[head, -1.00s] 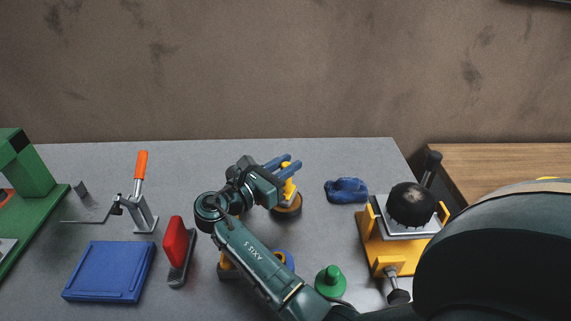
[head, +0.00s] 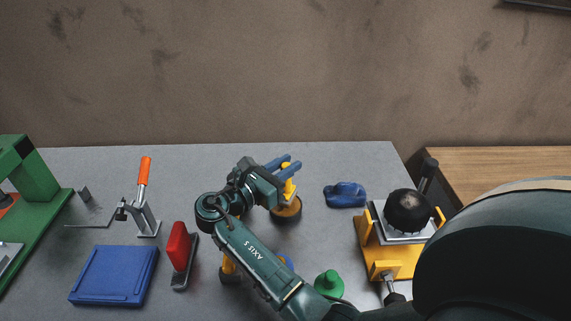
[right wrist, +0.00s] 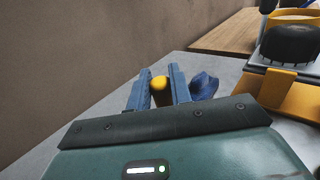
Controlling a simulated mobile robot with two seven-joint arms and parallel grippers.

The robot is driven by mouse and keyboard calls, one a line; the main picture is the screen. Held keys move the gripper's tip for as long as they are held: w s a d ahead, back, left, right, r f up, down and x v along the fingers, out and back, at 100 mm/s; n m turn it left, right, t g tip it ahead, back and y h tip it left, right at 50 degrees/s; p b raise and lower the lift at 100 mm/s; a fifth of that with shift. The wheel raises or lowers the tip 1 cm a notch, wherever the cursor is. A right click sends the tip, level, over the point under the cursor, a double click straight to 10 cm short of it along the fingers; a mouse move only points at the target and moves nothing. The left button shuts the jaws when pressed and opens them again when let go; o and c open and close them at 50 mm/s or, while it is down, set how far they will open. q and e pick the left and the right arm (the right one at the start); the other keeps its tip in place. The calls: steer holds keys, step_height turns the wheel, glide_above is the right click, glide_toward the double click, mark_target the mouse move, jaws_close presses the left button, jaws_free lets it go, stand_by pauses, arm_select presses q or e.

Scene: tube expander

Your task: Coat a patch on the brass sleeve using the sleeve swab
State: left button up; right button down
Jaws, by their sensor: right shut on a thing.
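My right gripper (head: 285,165) is shut on a yellow handle (head: 289,188), which I take to be the sleeve swab. The handle stands upright over a round, brownish-orange base (head: 288,212) on the grey table. I cannot tell whether this base is part of the swab or a holder. In the right wrist view, the handle's rounded yellow top (right wrist: 160,83) shows between the two blue fingers (right wrist: 160,90). I cannot clearly pick out the brass sleeve. My left gripper is not in view.
A blue crumpled cloth (head: 346,195) lies right of the gripper. Beyond it stands a yellow fixture (head: 376,250) with a black dome (head: 408,211). A red-topped block (head: 179,245), blue tray (head: 113,275), orange-handled clamp (head: 144,172) and green knob (head: 329,283) are around my arm.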

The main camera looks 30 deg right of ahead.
step_height(320, 180, up, 2)
steer(key=shift+p, duration=0.8)
steer(key=shift+r+p, duration=0.7)
steer(key=shift+p, duration=0.15)
steer(key=shift+r+p, duration=0.85)
steer(key=shift+r, duration=0.05)
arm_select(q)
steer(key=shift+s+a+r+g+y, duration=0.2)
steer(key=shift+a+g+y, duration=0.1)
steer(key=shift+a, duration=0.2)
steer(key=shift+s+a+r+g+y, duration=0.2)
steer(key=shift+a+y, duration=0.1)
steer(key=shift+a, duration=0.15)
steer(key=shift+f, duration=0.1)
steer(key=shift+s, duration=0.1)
arm_select(e)
steer(key=s+a+n+t+y, duration=1)
steer(key=n+t+y, duration=0.4)
steer(key=y, duration=0.3)
steer(key=shift+a+f+n+y, duration=0.15)
steer(key=shift+a+n+y, duration=0.15)
steer(key=shift+a+n, duration=0.4)
